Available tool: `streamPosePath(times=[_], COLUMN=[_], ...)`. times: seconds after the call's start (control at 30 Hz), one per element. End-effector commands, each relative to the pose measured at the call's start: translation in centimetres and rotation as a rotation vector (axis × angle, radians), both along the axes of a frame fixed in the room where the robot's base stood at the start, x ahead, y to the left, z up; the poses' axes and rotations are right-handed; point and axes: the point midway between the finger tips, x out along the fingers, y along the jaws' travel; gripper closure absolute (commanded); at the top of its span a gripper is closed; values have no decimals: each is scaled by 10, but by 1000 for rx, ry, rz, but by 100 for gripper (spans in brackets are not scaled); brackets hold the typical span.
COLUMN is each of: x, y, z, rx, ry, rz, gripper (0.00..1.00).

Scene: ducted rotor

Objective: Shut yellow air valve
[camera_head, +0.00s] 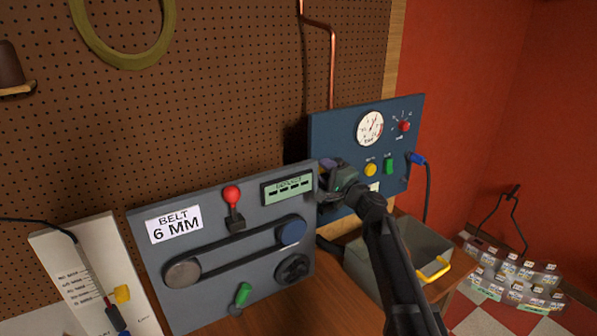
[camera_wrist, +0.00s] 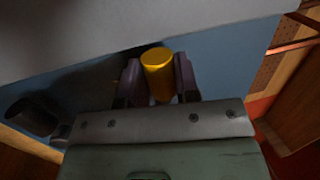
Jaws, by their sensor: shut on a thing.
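The yellow air valve handle shows in the wrist view as a short yellow cylinder (camera_wrist: 157,72) between the two dark fingers. My gripper (camera_wrist: 158,84) is shut on it, one finger on each side. In the head view my gripper (camera_head: 328,166) is at the left side of the blue panel (camera_head: 340,130), close to the right edge of the grey belt panel. The valve handle is hidden there behind the gripper and the grey panel. How far the valve is turned cannot be told.
The blue panel also carries a round gauge (camera_head: 370,129), a red knob (camera_head: 405,126), a yellow button (camera_head: 370,169) and a green switch (camera_head: 390,166). The grey belt panel (camera_head: 150,262) stands close on the left. A grey bin (camera_head: 425,247) with a yellow handle sits below my arm.

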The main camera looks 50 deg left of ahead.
Motion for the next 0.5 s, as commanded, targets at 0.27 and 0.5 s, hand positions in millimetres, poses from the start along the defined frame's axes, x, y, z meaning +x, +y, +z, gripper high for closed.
streamPosePath(times=[0.27,0.5], x=[-3,-3], y=[1,1], z=[-1,0], rx=[-2,-2], ry=[-9,-6], rz=[4,5], gripper=[61,45])
